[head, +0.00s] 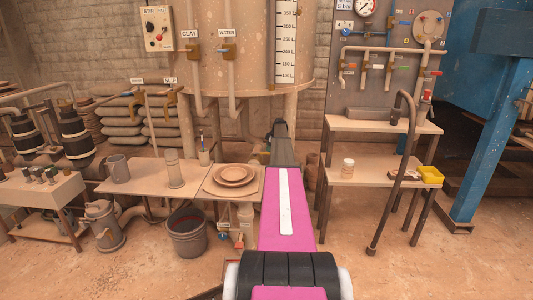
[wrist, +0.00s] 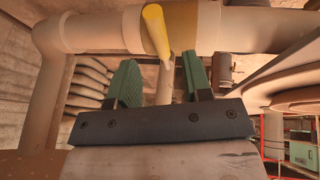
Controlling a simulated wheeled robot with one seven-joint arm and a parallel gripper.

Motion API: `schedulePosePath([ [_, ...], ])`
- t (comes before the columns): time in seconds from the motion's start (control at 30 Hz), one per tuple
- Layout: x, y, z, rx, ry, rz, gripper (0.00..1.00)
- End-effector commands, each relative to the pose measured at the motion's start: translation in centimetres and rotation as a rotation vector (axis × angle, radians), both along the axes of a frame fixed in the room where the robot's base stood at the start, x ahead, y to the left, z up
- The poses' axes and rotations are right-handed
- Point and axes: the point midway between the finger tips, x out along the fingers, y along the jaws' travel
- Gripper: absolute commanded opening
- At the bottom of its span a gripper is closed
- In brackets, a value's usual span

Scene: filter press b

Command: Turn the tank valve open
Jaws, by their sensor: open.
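In the wrist view a yellow lever handle (wrist: 156,30) stands out from a brass-coloured valve body (wrist: 207,28) on a thick horizontal pipe (wrist: 100,30). My gripper (wrist: 160,65) is open, with one green finger on each side of the lever's end in the picture. No contact shows, and I cannot tell how deep the lever lies between the fingers. In the head view the tank (head: 245,60) stands behind my arm; this valve and my fingers cannot be made out there.
Low tables with plates (head: 233,175) and a pitcher (head: 116,168) stand left of my arm. A bucket (head: 187,233) is on the floor. To the right are a two-level bench (head: 375,172), a curved grey pipe (head: 396,175) and a blue frame (head: 490,140).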

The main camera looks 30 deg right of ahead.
Motion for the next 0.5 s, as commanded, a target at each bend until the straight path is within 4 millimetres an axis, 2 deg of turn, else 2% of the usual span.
schedulePosePath([
  [0.1, 0.9, 0.5, -2.1, 0.000, 0.001, 0.000, 0.45],
  [0.2, 1.4, 0.7, -3.3, 0.000, 0.001, 0.000, 0.45],
  [0.5, 1.7, 1.0, -4.2, 0.000, -0.001, 0.000, 0.45],
])
